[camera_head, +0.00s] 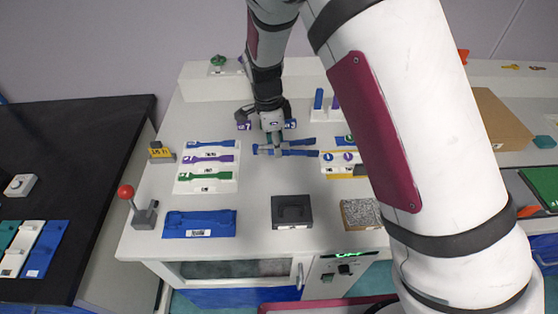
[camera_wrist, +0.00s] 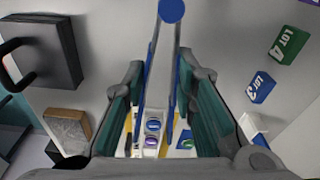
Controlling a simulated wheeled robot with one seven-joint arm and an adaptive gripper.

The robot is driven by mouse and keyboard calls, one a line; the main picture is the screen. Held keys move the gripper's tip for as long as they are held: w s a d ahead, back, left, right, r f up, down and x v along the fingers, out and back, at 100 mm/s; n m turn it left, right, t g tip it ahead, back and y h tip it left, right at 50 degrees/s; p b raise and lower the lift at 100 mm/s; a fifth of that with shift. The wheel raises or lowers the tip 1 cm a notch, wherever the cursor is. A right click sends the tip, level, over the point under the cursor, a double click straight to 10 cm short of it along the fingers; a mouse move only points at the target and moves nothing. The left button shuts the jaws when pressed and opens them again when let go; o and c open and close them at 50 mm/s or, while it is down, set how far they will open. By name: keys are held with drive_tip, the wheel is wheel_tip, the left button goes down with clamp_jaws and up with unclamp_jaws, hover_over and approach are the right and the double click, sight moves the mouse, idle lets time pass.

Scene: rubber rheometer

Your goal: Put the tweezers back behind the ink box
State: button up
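The blue-and-grey tweezers (camera_head: 300,152) lie lengthwise across the white bench top, left of the ink box. In the wrist view, the tweezers (camera_wrist: 162,75) run between my fingers, with a round blue end at the top. My gripper (camera_head: 271,140) points down over the tweezers. In the wrist view, my gripper (camera_wrist: 162,85) looks open, with a finger on each side and small gaps to the tweezers. The white-and-yellow ink box (camera_head: 343,168) has round blue and purple pads on top. The ink box (camera_wrist: 152,140) partly shows beyond my fingers; my arm hides its right part.
A white tray (camera_head: 207,183) with blue, purple and green pieces stands left. A blue mould (camera_head: 200,224), a dark handled block (camera_head: 291,211) and a speckled block (camera_head: 360,213) line the front. A red-knobbed lever (camera_head: 143,210) stands front left. LOT-marked blocks (camera_wrist: 288,45) are nearby.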

sight(277, 167)
drive_tip(key=shift+f, duration=3.1)
drive_tip(key=o, duration=0.6)
drive_tip(key=shift+f, duration=0.1)
drive_tip(key=shift+c, duration=0.2)
